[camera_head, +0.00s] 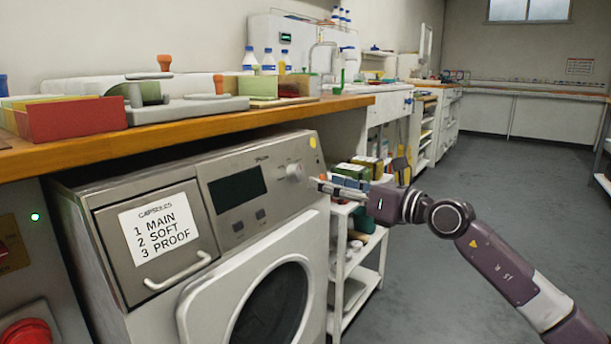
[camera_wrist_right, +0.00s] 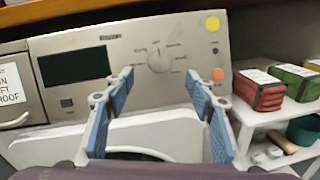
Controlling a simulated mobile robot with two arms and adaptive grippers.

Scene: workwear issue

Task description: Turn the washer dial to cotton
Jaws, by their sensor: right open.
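The washer (camera_head: 150,240) stands under the wooden counter, and its front panel also shows in the right wrist view (camera_wrist_right: 130,45). Its round whitish dial (camera_head: 294,171) sits at the right of the panel, beside the dark display (camera_head: 237,189). In the right wrist view the dial (camera_wrist_right: 160,61) has a red mark near its top and small printed labels around it, too small to read. My right gripper (camera_head: 320,184) is open and empty, its fingers (camera_wrist_right: 162,86) pointing at the dial and apart from it. My left gripper is not in view.
A white shelf (camera_head: 350,262) with boxes, including a red one (camera_wrist_right: 259,91), stands right of the washer. The counter edge (camera_head: 200,124) overhangs the washer. A labelled drawer (camera_head: 160,243) is at the panel's left. Grey floor at right is clear.

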